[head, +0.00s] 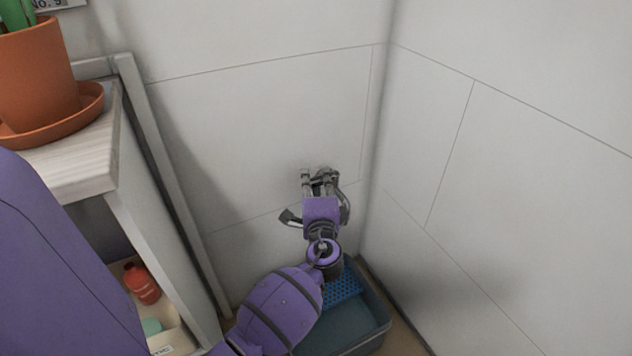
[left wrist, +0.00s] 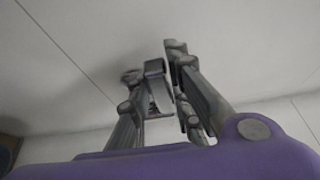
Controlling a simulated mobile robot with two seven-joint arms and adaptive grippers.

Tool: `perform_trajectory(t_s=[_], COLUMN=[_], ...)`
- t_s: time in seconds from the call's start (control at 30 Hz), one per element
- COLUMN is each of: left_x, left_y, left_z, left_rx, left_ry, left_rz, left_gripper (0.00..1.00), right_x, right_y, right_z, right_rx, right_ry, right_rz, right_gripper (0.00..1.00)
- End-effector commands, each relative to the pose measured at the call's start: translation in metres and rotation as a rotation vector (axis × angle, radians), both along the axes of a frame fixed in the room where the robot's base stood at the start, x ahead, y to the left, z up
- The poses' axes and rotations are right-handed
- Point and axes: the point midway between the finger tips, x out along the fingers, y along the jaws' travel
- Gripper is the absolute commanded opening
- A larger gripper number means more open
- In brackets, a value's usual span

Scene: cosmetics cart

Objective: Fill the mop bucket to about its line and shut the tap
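The tap (left wrist: 155,72) is a small grey metal fitting on the wall, seen between my left gripper's fingers in the left wrist view. In the head view it is mostly hidden behind the gripper. My left gripper (head: 318,178) reaches up to the wall there. Its two fingers (left wrist: 160,88) stand apart on either side of the tap, with a narrow gap showing on the right; contact on the left is unclear. The mop bucket (head: 376,338) is a grey-blue tub on the floor below, partly hidden by my left arm. Its line and any water level cannot be made out. My right gripper is out of view.
Walls meet in a corner just right of the tap. At the left stands a shelf unit (head: 160,215) with a potted plant (head: 40,75) on top and a red bottle (head: 141,283) inside. A blue perforated insert (head: 343,287) sits at the bucket's back.

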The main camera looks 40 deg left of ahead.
Motion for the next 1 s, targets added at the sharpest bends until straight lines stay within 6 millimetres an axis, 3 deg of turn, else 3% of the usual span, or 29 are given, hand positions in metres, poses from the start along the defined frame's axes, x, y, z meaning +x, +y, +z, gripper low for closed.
perform_trajectory(t_s=[0.1, 0.47, 0.8, 1.0], left_x=[0.000, 0.000, -0.002, -0.004], left_y=[0.000, -0.003, -0.020, -0.024], left_z=[0.000, -0.002, -0.005, -0.002], left_rx=[0.000, -0.001, -0.001, 0.001], left_ry=[0.000, 0.000, 0.004, 0.005], left_rz=[0.000, 0.027, 0.353, 0.444], left_gripper=[0.00, 0.00, 0.00, 0.00], right_x=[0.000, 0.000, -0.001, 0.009], right_y=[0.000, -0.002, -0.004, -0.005], right_z=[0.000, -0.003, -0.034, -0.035], right_rx=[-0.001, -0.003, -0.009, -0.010], right_ry=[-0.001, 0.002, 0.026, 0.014], right_rz=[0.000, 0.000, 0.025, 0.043], right_gripper=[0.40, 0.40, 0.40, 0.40])
